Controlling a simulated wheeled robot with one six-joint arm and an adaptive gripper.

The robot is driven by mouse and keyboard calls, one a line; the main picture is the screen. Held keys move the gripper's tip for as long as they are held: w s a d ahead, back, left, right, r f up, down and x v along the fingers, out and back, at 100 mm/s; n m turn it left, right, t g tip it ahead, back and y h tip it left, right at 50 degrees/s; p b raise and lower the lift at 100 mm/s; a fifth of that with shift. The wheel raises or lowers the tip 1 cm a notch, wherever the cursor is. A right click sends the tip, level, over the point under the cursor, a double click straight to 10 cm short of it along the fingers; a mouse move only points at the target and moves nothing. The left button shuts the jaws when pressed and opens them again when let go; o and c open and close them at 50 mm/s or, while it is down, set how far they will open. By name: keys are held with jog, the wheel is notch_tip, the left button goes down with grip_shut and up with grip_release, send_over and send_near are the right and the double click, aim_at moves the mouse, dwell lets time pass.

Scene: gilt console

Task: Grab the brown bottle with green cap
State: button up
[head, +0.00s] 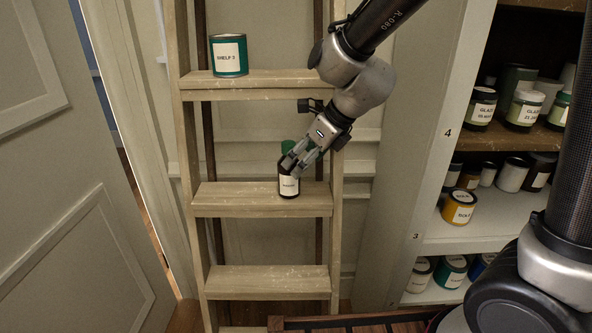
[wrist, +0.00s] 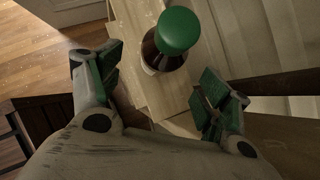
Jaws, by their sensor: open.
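The brown bottle with green cap (head: 289,186) stands upright on a ladder step and has a white label. In the wrist view the bottle (wrist: 160,55) shows from above, its round green cap (wrist: 178,31) uppermost. My gripper (head: 299,163) is at the bottle's upper right in the head view, and its fingers partly cover the bottle's upper part. In the wrist view my gripper (wrist: 160,85) is open, one finger to each side, with the bottle ahead of and between the fingers. I see no clear contact with the bottle.
The wooden ladder (head: 264,281) holds a teal can (head: 229,55) on a higher step. A shelf cabinet (head: 470,232) with several jars and cans stands at the right. A panelled door (head: 60,190) is at the left. The step left of the bottle is clear.

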aim_at(297, 163)
jog(key=x, duration=0.6)
jog(key=shift+w+a+f, duration=0.1)
jog(key=shift+w+a, duration=0.1)
jog(key=shift+w, duration=0.1)
jog(key=c, duration=1.4)
jog(key=shift+o, duration=0.2)
jog(key=shift+s+r, duration=0.1)
jog(key=shift+r, duration=0.25)
